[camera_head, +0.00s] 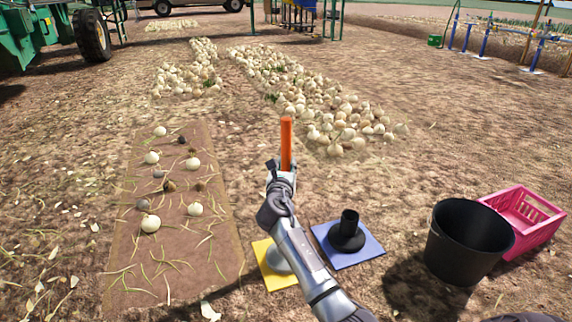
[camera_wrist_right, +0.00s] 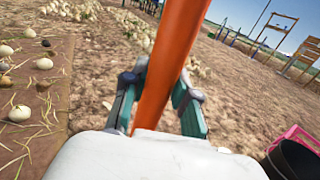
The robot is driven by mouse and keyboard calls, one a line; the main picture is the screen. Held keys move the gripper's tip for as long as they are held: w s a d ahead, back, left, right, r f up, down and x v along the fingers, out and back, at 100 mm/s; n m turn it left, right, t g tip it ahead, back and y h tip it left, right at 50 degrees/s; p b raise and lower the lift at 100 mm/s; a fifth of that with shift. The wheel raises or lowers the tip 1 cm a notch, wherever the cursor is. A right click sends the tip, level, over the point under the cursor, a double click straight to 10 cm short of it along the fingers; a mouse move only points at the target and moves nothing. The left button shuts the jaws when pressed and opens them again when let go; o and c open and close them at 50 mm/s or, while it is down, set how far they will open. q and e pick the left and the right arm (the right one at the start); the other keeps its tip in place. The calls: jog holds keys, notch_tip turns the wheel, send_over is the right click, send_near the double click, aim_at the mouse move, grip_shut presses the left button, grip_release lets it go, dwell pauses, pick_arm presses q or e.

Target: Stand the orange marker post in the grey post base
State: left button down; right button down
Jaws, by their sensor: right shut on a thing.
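The orange marker post (camera_head: 287,140) stands nearly upright in my right gripper (camera_head: 281,168), its upper part rising above the fingers. In the right wrist view the gripper's two fingers (camera_wrist_right: 158,103) close on both sides of the orange post (camera_wrist_right: 172,50), which looks tilted there. A light grey round piece (camera_head: 277,259) lies on a yellow mat (camera_head: 272,282), partly hidden by my right forearm; it may be the grey post base. A black base with an upright socket (camera_head: 348,233) stands on the blue mat (camera_head: 368,254) to its right. My left gripper is not in view.
A black bucket (camera_head: 468,243) and a pink crate (camera_head: 527,213) stand at the right. A brown strip (camera_head: 185,260) with onions and dark lumps lies at the left. Onion heaps (camera_head: 300,95) lie beyond the post. Bare soil surrounds the mats.

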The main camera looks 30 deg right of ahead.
jog(key=c, duration=0.8)
grip_release()
jog(key=shift+r, duration=0.1)
jog(key=shift+c, duration=0.2)
jog(key=v, duration=1.2)
jog(key=shift+a, duration=0.1)
